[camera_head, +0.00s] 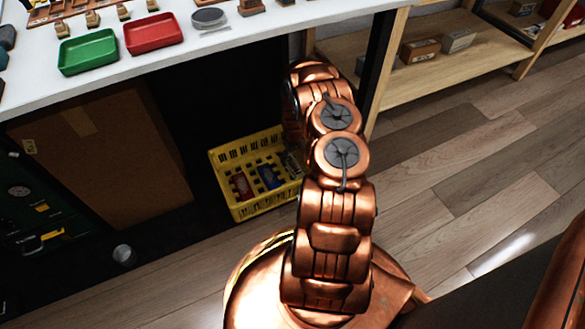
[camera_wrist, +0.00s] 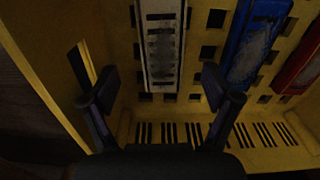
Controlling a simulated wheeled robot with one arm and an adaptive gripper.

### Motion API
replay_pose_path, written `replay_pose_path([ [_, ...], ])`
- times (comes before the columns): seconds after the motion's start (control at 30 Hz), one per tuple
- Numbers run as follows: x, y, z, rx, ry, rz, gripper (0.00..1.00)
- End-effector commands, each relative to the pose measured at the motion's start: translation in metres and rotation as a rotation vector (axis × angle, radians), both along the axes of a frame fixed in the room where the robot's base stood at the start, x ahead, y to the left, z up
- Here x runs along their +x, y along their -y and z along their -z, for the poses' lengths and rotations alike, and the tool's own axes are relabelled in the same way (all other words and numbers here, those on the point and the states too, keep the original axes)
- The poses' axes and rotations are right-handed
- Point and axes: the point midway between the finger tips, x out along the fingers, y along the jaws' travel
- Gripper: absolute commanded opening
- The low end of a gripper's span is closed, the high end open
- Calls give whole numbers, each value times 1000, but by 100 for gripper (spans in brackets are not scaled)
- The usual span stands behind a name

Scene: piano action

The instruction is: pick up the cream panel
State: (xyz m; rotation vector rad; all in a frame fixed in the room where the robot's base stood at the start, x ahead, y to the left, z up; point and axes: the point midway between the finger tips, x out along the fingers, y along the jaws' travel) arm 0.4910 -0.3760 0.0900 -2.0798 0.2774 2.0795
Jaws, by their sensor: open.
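The cream panel (camera_wrist: 160,45) is a long, pale piece with a greyish worn middle, lying in a yellow slotted crate (camera_wrist: 112,35). My gripper (camera_wrist: 160,92) is open, its two dark fingers apart at either side of the panel's near end in the wrist view. Nothing is held between them. I cannot tell how far the fingertips are above the panel. In the head view the yellow crate (camera_head: 228,157) stands on the floor under the table, and my copper arm hides its right side and my gripper.
A blue item (camera_wrist: 252,45) and a red item (camera_wrist: 301,62) lie in the crate to the right of the panel. The crate's walls surround them closely. A white table (camera_head: 290,28) overhangs behind, with a green tray (camera_head: 88,52) and a red tray (camera_head: 153,33) on it.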

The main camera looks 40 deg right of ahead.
Motion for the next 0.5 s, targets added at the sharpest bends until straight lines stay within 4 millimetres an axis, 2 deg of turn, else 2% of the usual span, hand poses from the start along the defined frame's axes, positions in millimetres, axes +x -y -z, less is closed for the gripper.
replay_pose_path([
  [0.37,-2,-3,43,0,0,1,88],
  [0.5,-2,-3,50,-1,0,0,88],
])
